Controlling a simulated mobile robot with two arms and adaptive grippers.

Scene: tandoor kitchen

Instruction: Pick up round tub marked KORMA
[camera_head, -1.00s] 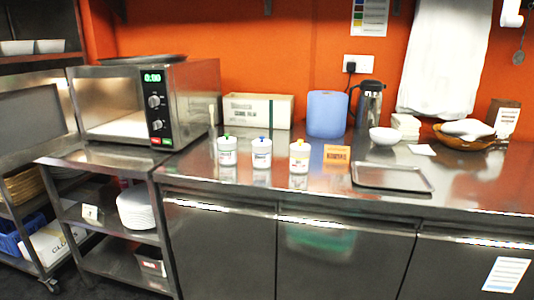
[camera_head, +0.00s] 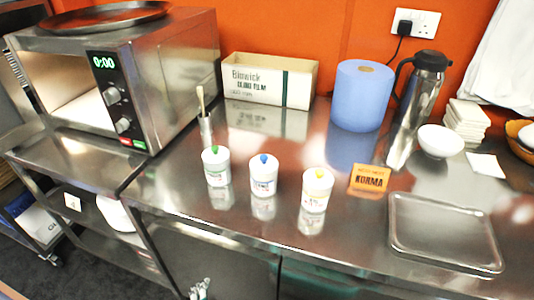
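Three small white round tubs stand in a row near the front edge of the steel counter. The left tub (camera_head: 216,168) has a green knob, the middle tub (camera_head: 263,177) a blue knob and the right tub (camera_head: 316,191) a yellow knob. Their labels are too small to read, so I cannot tell which is marked KORMA. An orange card (camera_head: 369,180) reading KORMA stands just right of the yellow-knobbed tub. Neither gripper can be made out in view.
A steel tray (camera_head: 446,233) lies right of the card. Behind stand a microwave (camera_head: 174,77), a metal holder with a stick (camera_head: 205,130), a box (camera_head: 268,82), a blue roll (camera_head: 361,96), a flask (camera_head: 420,95) and a white bowl (camera_head: 440,141). The counter before the box is clear.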

